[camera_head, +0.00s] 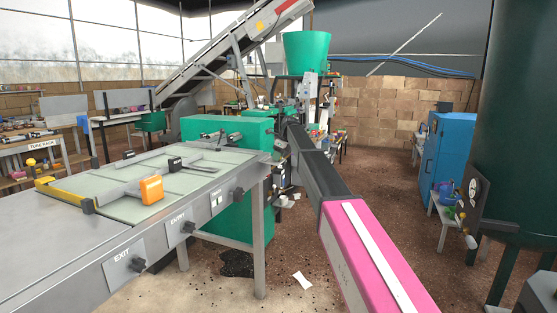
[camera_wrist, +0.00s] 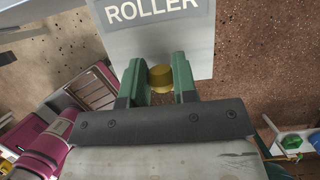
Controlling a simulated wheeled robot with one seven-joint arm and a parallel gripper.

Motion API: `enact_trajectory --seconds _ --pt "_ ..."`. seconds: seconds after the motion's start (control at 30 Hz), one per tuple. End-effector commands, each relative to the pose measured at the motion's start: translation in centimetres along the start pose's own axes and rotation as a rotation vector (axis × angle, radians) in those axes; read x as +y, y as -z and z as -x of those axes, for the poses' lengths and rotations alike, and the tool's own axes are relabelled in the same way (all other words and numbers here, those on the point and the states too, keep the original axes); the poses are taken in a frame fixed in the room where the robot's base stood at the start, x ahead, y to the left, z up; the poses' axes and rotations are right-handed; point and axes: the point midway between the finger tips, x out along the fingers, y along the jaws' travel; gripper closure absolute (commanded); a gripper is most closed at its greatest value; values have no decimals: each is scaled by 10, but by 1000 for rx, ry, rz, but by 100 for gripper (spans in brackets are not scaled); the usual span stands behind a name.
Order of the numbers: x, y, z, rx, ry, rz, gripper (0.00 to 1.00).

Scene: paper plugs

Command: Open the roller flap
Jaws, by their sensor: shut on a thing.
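A light grey plate marked ROLLER (camera_wrist: 190,32) fills the top middle of the wrist view. A round brass-yellow knob (camera_wrist: 161,77) sits at its lower edge. My gripper (camera_wrist: 158,68) has its two green fingers on either side of this knob and is shut on it. In the head view my arm reaches to the far end of the grey machine table, beside the green machine housing (camera_head: 228,133). There the fingers, the knob and the ROLLER plate cannot be made out. I cannot tell how far the flap is open.
The machine table (camera_head: 60,245) carries dark knobs by EXIT and ENTRY labels and an orange block (camera_head: 151,189) on top. A blue cabinet (camera_head: 447,155) and a dark green tank (camera_head: 522,110) stand at right. Brown floor is free between the machine and cabinet.

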Motion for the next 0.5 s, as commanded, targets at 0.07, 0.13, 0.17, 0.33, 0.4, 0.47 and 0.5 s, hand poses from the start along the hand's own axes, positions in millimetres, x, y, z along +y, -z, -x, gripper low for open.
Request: enact_trajectory --seconds 0.07,0.13,0.17,0.33,0.4,0.47,0.5 --pt "-1 -6 2 -12 2 1 100" --pt "-1 -7 3 -12 2 1 100" --pt "-1 -8 3 -13 2 1 100" --pt "-1 -9 4 -13 2 1 100" --pt "-1 -9 4 -13 3 1 100" --pt "-1 -9 4 -13 3 1 100" --pt "-1 -9 3 -13 3 1 100"
